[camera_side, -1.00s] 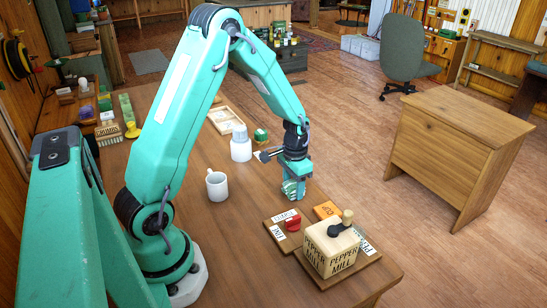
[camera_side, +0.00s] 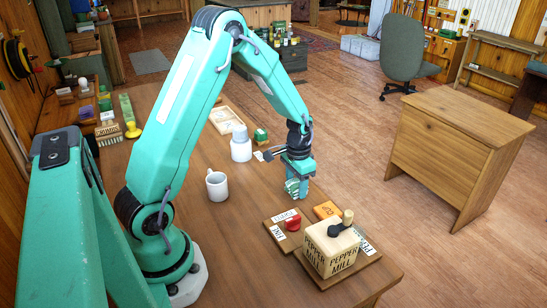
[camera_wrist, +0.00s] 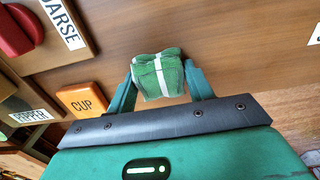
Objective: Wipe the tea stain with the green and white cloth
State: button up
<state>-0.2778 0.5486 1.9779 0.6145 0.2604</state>
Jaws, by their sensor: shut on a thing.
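The green and white cloth (camera_wrist: 158,76) is bunched between the two fingers of my gripper (camera_wrist: 160,85) in the wrist view. My gripper is shut on it. In the side view my gripper (camera_side: 296,186) points down over the right part of the table, and the cloth (camera_side: 293,188) shows small at its fingertips. I cannot tell whether the cloth touches the table top. No tea stain can be made out in either view; the cloth or gripper may hide it.
A white mug (camera_side: 217,186) and a white-grey jar (camera_side: 240,150) stand left of my gripper. A pepper mill box (camera_side: 330,250), a red knob (camera_side: 293,223) and an orange "CUP" block (camera_wrist: 82,101) are near the front edge. Bare wood (camera_side: 225,250) lies between mug and mill.

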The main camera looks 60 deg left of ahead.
aim_at(282, 197)
jog(key=shift+w, duration=0.6)
jog(key=shift+s, duration=0.25)
dwell(0.7)
jog(key=shift+s, duration=0.8)
jog(key=shift+s+f, duration=0.1)
jog(key=shift+s, duration=0.05)
jog(key=shift+s, duration=0.85)
jog(key=shift+s, duration=0.25)
jog(key=shift+s, duration=0.7)
